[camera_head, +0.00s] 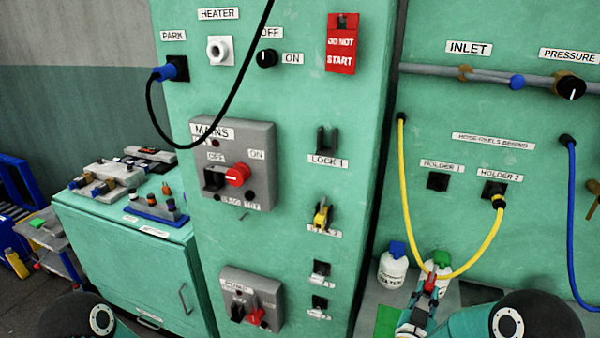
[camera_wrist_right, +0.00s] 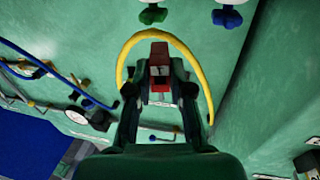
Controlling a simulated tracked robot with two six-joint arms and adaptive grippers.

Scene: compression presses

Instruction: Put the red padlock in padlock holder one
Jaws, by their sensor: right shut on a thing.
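The red padlock (camera_head: 430,283) is held upright between the fingers of my right gripper (camera_head: 424,300), low at the right in the head view. In the right wrist view the red padlock (camera_wrist_right: 160,58) sits between the fingertips of that gripper (camera_wrist_right: 160,88). The padlock holder labelled LOCK 1 (camera_head: 327,140) is a dark bracket on the green panel, up and left of my right gripper, and looks empty. Below it, the second holder carries a yellow padlock (camera_head: 322,214) that covers part of its label. My left gripper is out of view.
A yellow hose (camera_head: 405,200) loops from the right panel down behind my right gripper. White bottles (camera_head: 392,268) with blue and green tops stand close by. The mains box (camera_head: 235,130) sticks out left of the holders. A black cable (camera_head: 235,95) hangs across the upper panel.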

